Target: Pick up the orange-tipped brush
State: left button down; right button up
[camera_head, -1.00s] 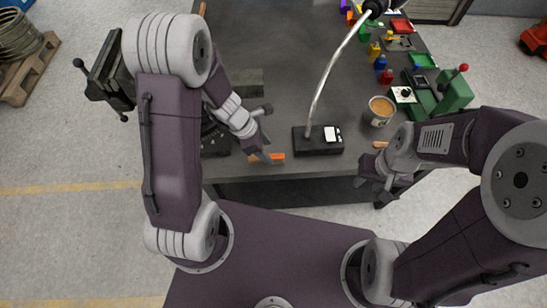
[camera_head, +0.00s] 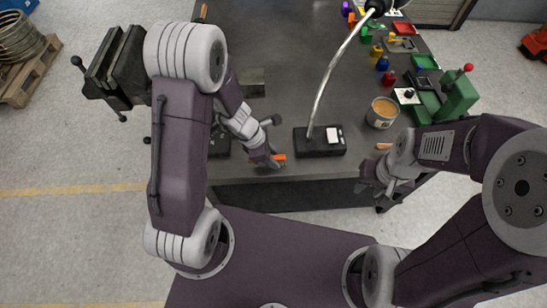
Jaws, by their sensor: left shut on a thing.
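The orange-tipped brush (camera_head: 280,158) lies at the front edge of the dark workbench, and only its orange end shows clearly. My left gripper (camera_head: 269,161) is at the brush, shut on it, and its fingers hide most of the rest of it. I cannot tell whether the brush is clear of the bench top. My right gripper (camera_head: 373,187) is in front of the bench edge at the right, away from the brush. Its fingers are too small and dark to tell open from shut.
A lamp with a black base (camera_head: 320,141) stands just right of the brush. A tin of orange-brown stuff (camera_head: 382,112) is further right. A vise (camera_head: 118,68) is at the left edge. Small coloured items and a green machine (camera_head: 458,97) are at the right.

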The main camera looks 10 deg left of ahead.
aim_at(277, 156)
pick_arm(q)
jog(key=shift+r, duration=0.5)
notch_tip(277, 156, up, 3)
jog(key=shift+p, duration=1.2)
jog(key=s+d+r+p, duration=0.1)
jog(key=d+r+p, duration=0.1)
jog(key=d, duration=0.3)
jog(key=s+d+r+p, duration=0.1)
jog(key=d+r+p, duration=0.1)
jog(key=d+r, duration=0.3)
jog(key=shift+d, duration=0.75)
